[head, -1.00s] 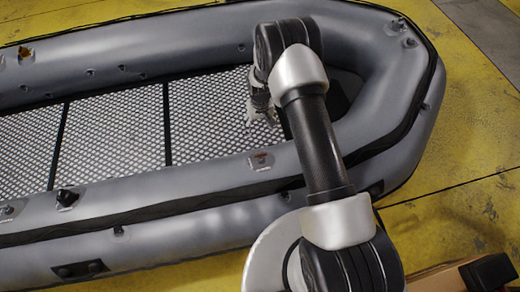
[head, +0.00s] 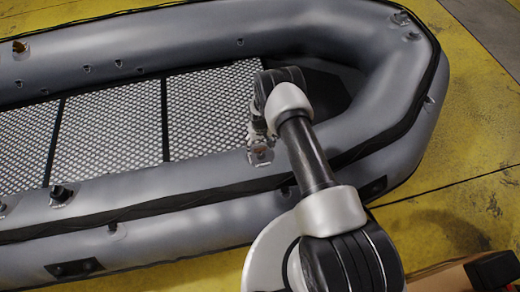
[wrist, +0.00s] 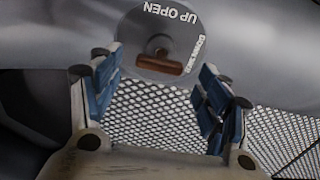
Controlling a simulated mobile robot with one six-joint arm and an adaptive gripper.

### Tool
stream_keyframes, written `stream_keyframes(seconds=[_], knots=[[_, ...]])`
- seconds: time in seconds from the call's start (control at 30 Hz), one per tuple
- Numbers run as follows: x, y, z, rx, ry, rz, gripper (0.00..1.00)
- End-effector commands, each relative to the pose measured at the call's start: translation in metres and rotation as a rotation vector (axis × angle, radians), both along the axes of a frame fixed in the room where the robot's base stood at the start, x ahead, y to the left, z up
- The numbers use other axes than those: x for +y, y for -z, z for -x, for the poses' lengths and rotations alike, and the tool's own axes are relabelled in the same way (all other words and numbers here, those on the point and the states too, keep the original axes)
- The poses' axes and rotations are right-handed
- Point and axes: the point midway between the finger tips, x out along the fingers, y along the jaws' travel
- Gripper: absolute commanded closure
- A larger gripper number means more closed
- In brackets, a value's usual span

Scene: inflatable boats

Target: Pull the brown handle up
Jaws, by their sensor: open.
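The brown handle (wrist: 161,63) is a short bar on a round grey plate (wrist: 158,35) lettered "UP OPEN" in the wrist view. In the head view the handle (head: 261,155) is small, on the boat's near tube. My gripper (wrist: 159,68) is open, its blue-padded fingers on either side of the handle in the picture. Nothing is between the pads that I can see as gripped, and I cannot tell the depth gap to the handle. In the head view my gripper (head: 257,137) is right by the plate, partly hidden by my wrist.
The grey inflatable boat (head: 190,200) lies on a yellow floor (head: 450,215). Its mesh floor panels (head: 110,125) are bare. Another brown fitting (head: 20,46) is on the far tube, and a black valve (head: 61,192) is on the near tube.

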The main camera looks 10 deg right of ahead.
Motion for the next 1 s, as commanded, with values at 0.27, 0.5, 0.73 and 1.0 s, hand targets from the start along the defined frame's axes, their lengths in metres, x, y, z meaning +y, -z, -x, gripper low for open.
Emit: stream_keyframes(seconds=[0.27,0.5,0.73,1.0], knots=[[0.0,0.025,0.0,0.0,0.0,0.0,0.3],[0.0,0.026,0.0,0.0,0.0,0.0,0.3],[0.0,0.025,0.0,0.0,0.0,0.0,0.43],[0.0,0.025,0.0,0.0,0.0,0.0,0.61]])
